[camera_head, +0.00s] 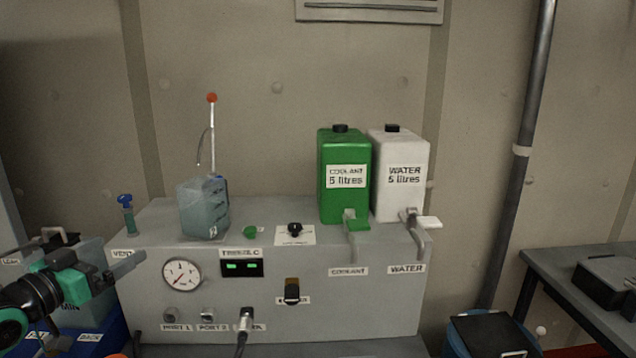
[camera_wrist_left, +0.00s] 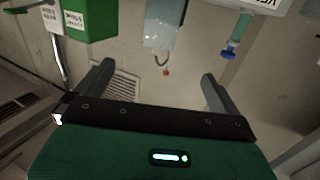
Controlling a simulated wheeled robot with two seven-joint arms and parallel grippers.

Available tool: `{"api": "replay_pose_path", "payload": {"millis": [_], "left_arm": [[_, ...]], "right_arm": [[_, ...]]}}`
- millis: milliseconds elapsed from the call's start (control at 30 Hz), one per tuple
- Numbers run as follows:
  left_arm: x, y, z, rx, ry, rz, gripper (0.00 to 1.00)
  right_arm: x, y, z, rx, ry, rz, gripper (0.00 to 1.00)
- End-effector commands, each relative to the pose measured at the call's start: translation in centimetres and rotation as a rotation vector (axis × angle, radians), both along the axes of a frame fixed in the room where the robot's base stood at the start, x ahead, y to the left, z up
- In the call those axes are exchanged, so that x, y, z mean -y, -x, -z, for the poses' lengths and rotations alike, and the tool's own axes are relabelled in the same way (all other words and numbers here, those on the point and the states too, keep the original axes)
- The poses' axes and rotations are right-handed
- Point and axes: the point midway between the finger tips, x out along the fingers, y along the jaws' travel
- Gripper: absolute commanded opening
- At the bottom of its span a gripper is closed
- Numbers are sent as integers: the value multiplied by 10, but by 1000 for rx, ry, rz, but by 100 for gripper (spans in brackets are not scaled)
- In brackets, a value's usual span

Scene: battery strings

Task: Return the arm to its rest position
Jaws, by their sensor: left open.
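My left gripper (camera_head: 120,266) is at the lower left in the head view, in front of the left end of the grey bench unit (camera_head: 390,310). In the left wrist view its two dark fingers (camera_wrist_left: 155,82) stand wide apart with nothing between them. The gripper is open and empty, and does not appear to touch anything. My right gripper is not in view.
The green coolant tank (camera_head: 344,150) and white water tank (camera_head: 400,152) stand farther right. A blue bin (camera_head: 95,341) is below the left arm.

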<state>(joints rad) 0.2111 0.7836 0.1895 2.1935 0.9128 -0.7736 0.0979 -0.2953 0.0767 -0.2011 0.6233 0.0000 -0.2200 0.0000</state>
Motion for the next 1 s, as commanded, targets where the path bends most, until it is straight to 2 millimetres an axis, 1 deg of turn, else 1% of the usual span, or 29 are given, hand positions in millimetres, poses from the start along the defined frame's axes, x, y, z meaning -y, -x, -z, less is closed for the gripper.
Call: {"api": "replay_pose_path", "payload": {"millis": [33,167,267,367,467,567,600,667,700,767,800,867,900,967,1000], "left_arm": [[4,1,13,-23,-4,0,100],[12,3,42,-81,-23,-6,100],[20,7,69,-131,-42,-12,100],[28,14,100,-194,-63,-20,100],[39,24,135,-266,-86,-27,100],[53,42,180,-362,-117,-37,100],[60,52,200,-409,-131,-41,100],[72,72,235,-493,-157,-49,100],[80,89,259,-554,-175,-56,100],[92,117,291,-648,-201,-68,100],[99,136,310,-707,-218,-76,100],[109,163,332,-789,-240,-87,100],[114,180,344,-837,-252,-95,100],[121,202,358,-901,-269,-106,100],[125,217,365,-940,-278,-112,100]], "right_arm": [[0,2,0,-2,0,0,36],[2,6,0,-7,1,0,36],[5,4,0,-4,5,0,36],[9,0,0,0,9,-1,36],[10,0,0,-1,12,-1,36],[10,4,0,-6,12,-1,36],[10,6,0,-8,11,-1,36],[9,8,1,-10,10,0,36],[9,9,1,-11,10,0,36],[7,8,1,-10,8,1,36],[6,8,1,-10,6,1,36],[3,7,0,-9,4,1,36],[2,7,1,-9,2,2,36],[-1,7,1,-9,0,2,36],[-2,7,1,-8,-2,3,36]]}}
